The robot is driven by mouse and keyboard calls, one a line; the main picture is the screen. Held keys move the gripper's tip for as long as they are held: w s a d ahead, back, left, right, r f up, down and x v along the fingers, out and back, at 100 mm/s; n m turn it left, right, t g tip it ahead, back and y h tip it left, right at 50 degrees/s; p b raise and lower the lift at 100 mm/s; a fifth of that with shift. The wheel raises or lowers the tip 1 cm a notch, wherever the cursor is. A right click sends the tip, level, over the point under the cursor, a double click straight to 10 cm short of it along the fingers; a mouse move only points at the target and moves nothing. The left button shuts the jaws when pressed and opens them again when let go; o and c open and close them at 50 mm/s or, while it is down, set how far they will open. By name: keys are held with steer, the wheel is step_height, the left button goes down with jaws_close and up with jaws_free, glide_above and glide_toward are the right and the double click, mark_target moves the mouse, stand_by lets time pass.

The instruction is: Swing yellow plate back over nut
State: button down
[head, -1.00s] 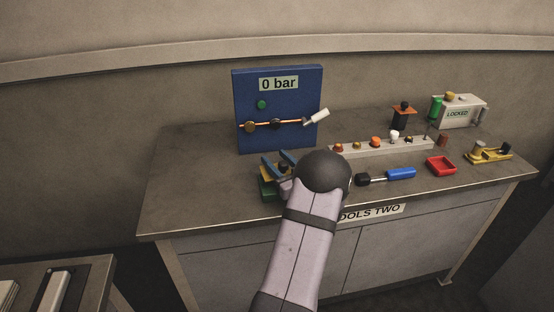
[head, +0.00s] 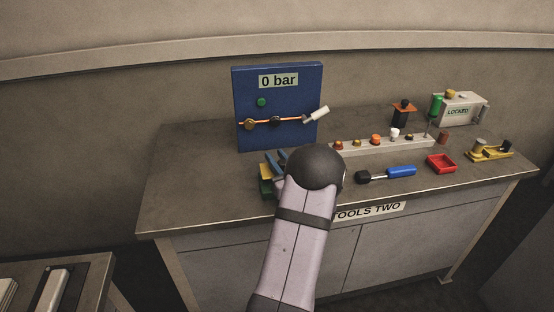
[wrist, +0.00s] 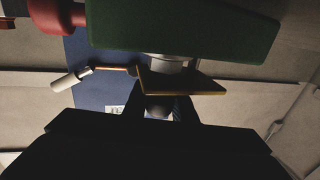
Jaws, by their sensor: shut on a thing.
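The yellow plate (head: 265,171) shows as a small yellow patch above the green block (head: 265,187), left of my wrist. In the wrist view the plate (wrist: 183,83) is a dark slab with a yellow edge, close beside the green block (wrist: 185,30). A pale round part (wrist: 170,63) shows between them; I cannot tell whether it is the nut. My gripper (head: 277,160) is at the plate, partly hidden by my wrist. In the wrist view my gripper (wrist: 160,110) is shut around a dark rounded knob against the plate.
A blue panel (head: 290,92) marked "0 bar", with a white-handled lever (head: 317,114), stands behind. To the right are a blue-handled tool (head: 400,171), a rack (head: 365,147) of small parts, a red tray (head: 441,163) and a yellow fixture (head: 488,152). The bench's left end is clear.

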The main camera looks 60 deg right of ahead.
steer(key=c, duration=1.5)
jaws_free()
steer(key=shift+o, duration=0.2)
steer(key=shift+a, duration=0.1)
steer(key=shift+b+v, duration=0.8)
steer(key=shift+v, duration=2.85)
